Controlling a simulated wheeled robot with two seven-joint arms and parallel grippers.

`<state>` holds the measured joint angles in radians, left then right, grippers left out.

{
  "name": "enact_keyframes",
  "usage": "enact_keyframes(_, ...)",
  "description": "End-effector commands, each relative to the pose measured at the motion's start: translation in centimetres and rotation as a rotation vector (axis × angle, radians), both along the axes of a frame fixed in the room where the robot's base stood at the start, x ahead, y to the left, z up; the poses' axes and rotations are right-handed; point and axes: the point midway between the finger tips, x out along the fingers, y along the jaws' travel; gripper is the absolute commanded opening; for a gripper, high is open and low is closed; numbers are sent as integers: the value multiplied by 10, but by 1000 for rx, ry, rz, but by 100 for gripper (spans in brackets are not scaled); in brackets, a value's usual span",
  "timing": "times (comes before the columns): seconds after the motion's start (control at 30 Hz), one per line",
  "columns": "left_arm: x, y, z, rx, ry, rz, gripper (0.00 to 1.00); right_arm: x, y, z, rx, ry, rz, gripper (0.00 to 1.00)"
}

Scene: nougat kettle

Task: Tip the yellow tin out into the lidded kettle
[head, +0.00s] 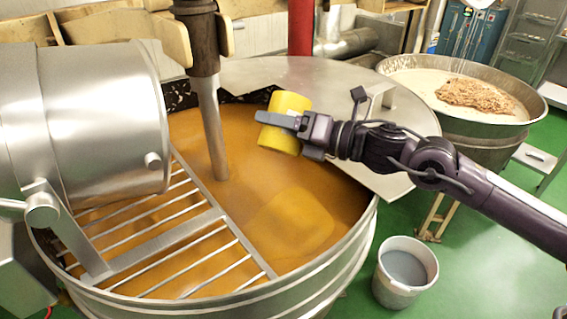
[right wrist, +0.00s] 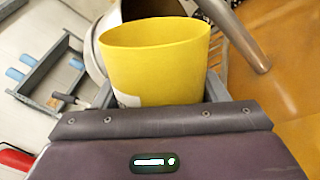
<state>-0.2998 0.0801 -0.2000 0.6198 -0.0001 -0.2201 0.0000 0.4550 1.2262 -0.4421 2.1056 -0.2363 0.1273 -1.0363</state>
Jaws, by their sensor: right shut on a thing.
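The yellow tin (head: 289,103) is held in my right gripper (head: 280,121), above the open part of the lidded kettle (head: 345,247). The gripper is shut around the tin's side. In the head view the tin leans slightly; I cannot see into it there. The tin (right wrist: 153,65) also fills the middle of the right wrist view, between the fingers. The kettle holds a smooth orange-brown mass (head: 250,190), with a paler patch toward the front. Its flat steel lid (head: 290,74) covers the back right part. My left gripper is not in view.
A brown stirring shaft (head: 208,110) stands in the kettle, left of the tin. A steel grate (head: 170,235) and a steel drum (head: 100,115) cover the left side. A second pan (head: 480,130) with a nut-like heap stands back right. A grey bucket (head: 404,270) stands on the green floor.

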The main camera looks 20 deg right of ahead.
Motion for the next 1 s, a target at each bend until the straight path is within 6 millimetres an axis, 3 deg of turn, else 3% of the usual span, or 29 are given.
enact_keyframes(0.03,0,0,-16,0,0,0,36,0,0,-4,-34,-45,-1,30)
enact_keyframes(0.5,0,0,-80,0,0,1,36,0,0,19,-458,-519,-2,30)
enact_keyframes(1.0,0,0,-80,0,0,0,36,0,0,25,-524,-587,0,30)
